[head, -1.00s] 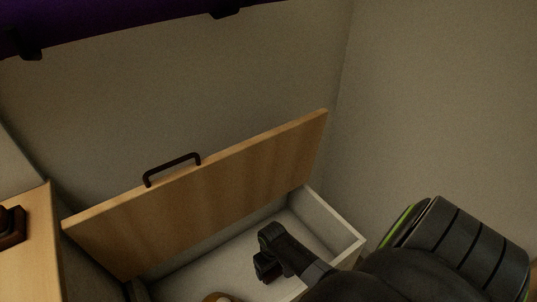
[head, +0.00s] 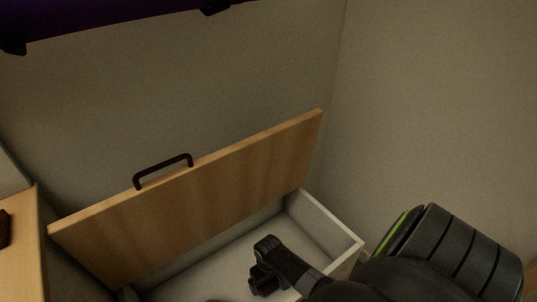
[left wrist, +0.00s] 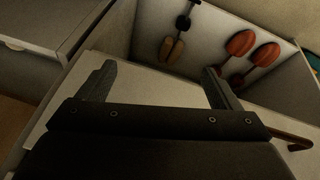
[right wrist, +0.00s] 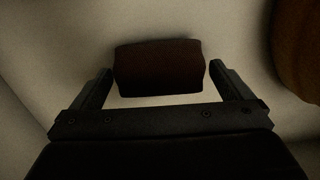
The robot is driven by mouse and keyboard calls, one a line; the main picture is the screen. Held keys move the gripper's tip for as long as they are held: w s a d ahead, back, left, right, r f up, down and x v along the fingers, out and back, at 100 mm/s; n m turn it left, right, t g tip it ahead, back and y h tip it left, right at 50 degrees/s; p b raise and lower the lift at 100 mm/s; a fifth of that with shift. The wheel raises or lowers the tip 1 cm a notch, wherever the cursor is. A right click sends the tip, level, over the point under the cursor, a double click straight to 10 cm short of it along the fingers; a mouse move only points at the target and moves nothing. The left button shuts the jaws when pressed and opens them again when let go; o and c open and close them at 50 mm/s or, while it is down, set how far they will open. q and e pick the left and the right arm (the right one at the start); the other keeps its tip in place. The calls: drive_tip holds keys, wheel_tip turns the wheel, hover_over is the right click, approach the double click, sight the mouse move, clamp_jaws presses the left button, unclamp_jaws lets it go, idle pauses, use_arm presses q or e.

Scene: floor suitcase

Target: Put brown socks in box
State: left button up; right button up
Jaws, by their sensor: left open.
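A dark brown rolled bundle, which looks like the socks (right wrist: 160,68), lies on a pale surface in the right wrist view. In the head view, my right gripper (head: 264,280) is down inside the white box (head: 336,222), whose wooden lid (head: 200,205) stands raised. The bundle is not clear there. My left gripper (left wrist: 158,82) is open and empty in the left wrist view.
A dark handle (head: 163,170) sits on the lid's upper edge. A wooden-topped cabinet (head: 20,250) stands at the left, and walls close in behind and right.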

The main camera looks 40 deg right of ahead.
drive_tip(key=shift+r, duration=0.3)
use_arm(q)
wheel_tip(320, 180, down, 6)
drive_tip(key=s+a+g+y+p, duration=0.1)
drive_tip(key=s+a+g+p, duration=0.1)
drive_tip(key=p, duration=0.3)
drive_tip(key=shift+s+g+p, duration=0.25)
drive_tip(key=shift+g+p, duration=0.05)
drive_tip(key=shift+g, duration=0.2)
use_arm(e)
wheel_tip(320, 180, up, 12)
drive_tip(key=shift+f, duration=0.15)
use_arm(q)
drive_tip(key=shift+r, duration=0.1)
